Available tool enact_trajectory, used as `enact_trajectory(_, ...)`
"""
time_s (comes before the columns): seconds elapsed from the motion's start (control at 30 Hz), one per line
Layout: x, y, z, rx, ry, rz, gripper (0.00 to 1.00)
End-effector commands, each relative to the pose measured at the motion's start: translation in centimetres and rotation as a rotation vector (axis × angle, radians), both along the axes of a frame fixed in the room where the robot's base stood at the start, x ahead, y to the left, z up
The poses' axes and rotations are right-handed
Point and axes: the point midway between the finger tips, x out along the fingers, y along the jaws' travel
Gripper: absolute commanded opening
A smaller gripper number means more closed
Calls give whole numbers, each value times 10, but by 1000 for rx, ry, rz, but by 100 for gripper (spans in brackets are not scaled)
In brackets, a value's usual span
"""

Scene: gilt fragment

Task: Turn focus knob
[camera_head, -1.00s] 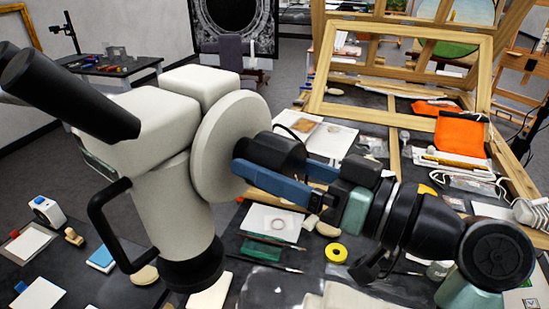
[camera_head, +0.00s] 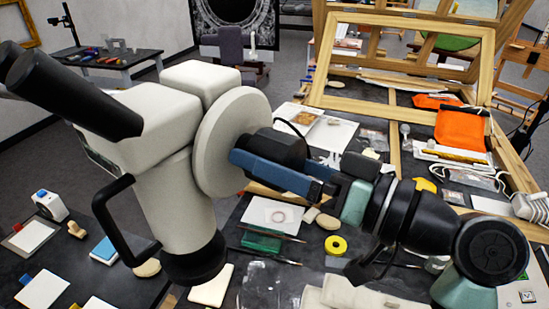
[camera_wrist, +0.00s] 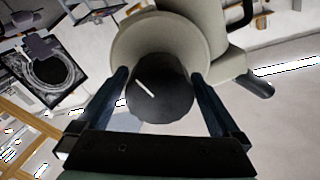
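The microscope (camera_head: 175,130) is a cream body with black eyepieces. It fills the left half of the head view. Its black focus knob (camera_head: 278,146) sticks out from a large round cream disc (camera_head: 215,140). In the wrist view the knob (camera_wrist: 160,100) is at the centre and has a short white, slanted mark on its end face. My gripper (camera_wrist: 160,80) has two blue fingers, one along each side of the knob, apparently touching it near their tips. In the head view the near finger (camera_head: 272,173) covers the knob's lower edge; the far finger is mostly hidden.
The microscope's black curved handle (camera_head: 105,215) hangs at lower left. The dark table (camera_head: 215,258) below holds a yellow tape roll (camera_head: 336,245), a green block (camera_head: 260,241) and papers. A wooden frame (camera_head: 400,60) and an orange cloth (camera_head: 460,130) are behind my arm.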

Motion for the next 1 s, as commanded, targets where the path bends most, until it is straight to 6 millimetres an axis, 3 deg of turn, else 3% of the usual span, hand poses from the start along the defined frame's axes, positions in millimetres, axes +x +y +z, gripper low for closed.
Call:
enact_trajectory(0.33, -6, -10, -2, -2, 0, -3, 100)
enact_trajectory(0.8, -57, -91, -3, -2, -2, -4, 100)
enact_trajectory(1.0, -68, -107, -1, -1, -1, -1, 100)
